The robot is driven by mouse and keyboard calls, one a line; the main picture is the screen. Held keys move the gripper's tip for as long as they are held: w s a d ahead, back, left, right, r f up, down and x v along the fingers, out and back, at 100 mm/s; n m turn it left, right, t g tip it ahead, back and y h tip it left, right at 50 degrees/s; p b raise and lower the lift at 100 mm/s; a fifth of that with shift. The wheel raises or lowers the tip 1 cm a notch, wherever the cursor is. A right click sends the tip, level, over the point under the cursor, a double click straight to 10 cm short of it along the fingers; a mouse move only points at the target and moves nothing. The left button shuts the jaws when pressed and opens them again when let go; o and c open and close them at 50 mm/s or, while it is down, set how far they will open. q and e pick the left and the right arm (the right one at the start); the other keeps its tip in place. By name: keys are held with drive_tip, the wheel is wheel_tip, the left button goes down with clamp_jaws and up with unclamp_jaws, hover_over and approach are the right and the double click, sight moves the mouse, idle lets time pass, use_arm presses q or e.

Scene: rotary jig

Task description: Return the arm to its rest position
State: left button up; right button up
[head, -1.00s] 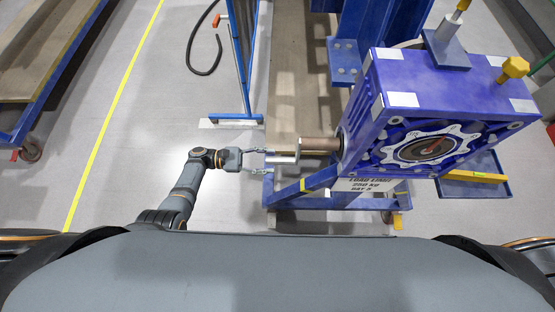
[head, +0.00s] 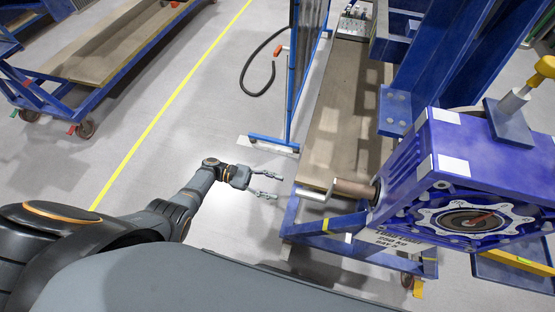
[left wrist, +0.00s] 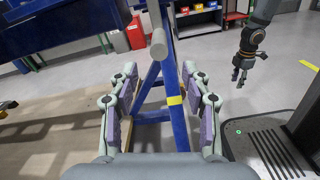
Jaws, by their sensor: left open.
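My left gripper (head: 268,187) is open and empty in the head view, over the floor just left of the blue jig. A silver crank end (head: 312,194) with a brown cylinder (head: 355,189) sticks out of the blue gearbox (head: 480,150) toward it. A gap shows between the fingertips and the crank end. In the left wrist view, the open fingers of my left gripper (left wrist: 163,105) stand wide apart, and a grey rod end (left wrist: 158,45) shows beyond them. My right gripper (left wrist: 241,75) hangs at the right of that view; its opening is too small to judge.
The jig's blue lower frame (head: 325,225) lies near the gripper. A blue panel stand (head: 275,143) is behind it. A blue cart (head: 80,85) stands at the far left. Grey floor with a yellow line (head: 170,105) is clear between.

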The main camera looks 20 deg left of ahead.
use_arm(q)
drive_tip(key=s+a+f+m+g+y, duration=0.1)
drive_tip(key=s+a+f+m+y, duration=0.15)
drive_tip(key=s+f+y, duration=0.75)
drive_tip(key=s+a+f+m+y, duration=0.1)
drive_tip(key=s+a+f, duration=0.2)
drive_tip(key=s+f, duration=0.85)
drive_tip(key=s+a+f+m+t+y, duration=0.2)
drive_tip(key=s+a+f+m+y, duration=0.5)
drive_tip(key=f+m, duration=0.5)
drive_tip(key=s+a, duration=0.2)
drive_tip(key=shift+a+f+m+y, duration=0.3)
drive_tip(key=shift+a+m+y, duration=0.05)
drive_tip(key=shift+y, duration=0.05)
